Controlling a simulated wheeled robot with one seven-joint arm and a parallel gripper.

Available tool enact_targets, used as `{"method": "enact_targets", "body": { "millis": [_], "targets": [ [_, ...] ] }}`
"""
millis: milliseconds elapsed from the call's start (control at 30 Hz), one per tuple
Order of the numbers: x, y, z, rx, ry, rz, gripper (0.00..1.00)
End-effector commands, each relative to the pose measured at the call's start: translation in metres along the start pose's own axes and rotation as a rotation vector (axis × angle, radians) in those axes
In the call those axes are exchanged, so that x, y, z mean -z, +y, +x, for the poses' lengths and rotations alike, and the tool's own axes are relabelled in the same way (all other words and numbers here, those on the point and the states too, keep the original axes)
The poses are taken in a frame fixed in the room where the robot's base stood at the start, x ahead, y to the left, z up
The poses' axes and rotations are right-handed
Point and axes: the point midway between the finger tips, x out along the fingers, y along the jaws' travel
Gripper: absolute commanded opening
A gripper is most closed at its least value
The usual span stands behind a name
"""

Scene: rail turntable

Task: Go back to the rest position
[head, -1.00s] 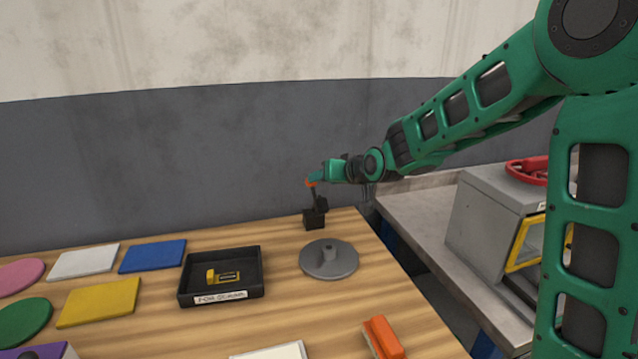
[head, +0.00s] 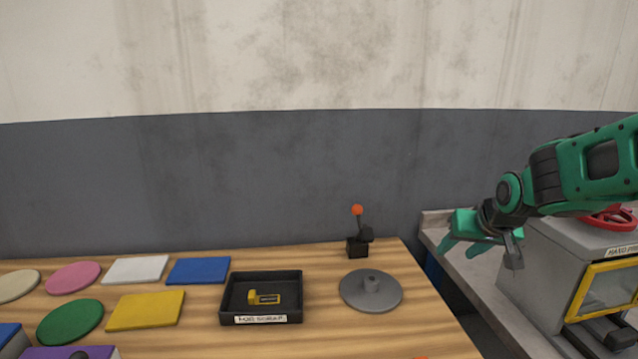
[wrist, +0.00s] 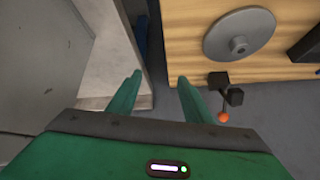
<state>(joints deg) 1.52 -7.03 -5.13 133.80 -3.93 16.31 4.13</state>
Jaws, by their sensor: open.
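My gripper (head: 464,246) is open and empty in the head view, held in the air to the right of the wooden table. In the wrist view its two green fingers (wrist: 157,90) are spread apart over the gap between the table and the grey bench. A black lever with an orange ball (head: 357,211) stands at the table's back right corner, apart from my gripper. The lever also shows in the wrist view (wrist: 223,116), right of the fingers. A grey turntable disc (head: 371,291) lies in front of the lever.
A black tray (head: 228,305) holding a yellow part (head: 263,297) sits left of the disc. Several coloured plates lie further left. A grey box with a yellow-framed door (head: 545,262) and a red ring-shaped item (head: 608,220) on top stands on the right bench (head: 470,267).

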Motion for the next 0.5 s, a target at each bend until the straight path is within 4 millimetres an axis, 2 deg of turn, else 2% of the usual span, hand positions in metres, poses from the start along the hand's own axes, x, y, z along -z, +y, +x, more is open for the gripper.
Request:
{"method": "enact_targets", "body": {
  "millis": [33, 200, 333, 400, 500],
  "targets": [
    [-0.021, 0.023, -0.015, -0.038, -0.047, 0.029, 0.46],
    [-0.101, 0.081, -0.064, -0.142, -0.234, 0.137, 0.46],
    [-0.167, 0.108, -0.104, -0.192, -0.379, 0.232, 0.46],
    [-0.199, 0.116, -0.123, -0.207, -0.448, 0.283, 0.46],
    [-0.234, 0.12, -0.145, -0.216, -0.527, 0.34, 0.46]
  ]
}}
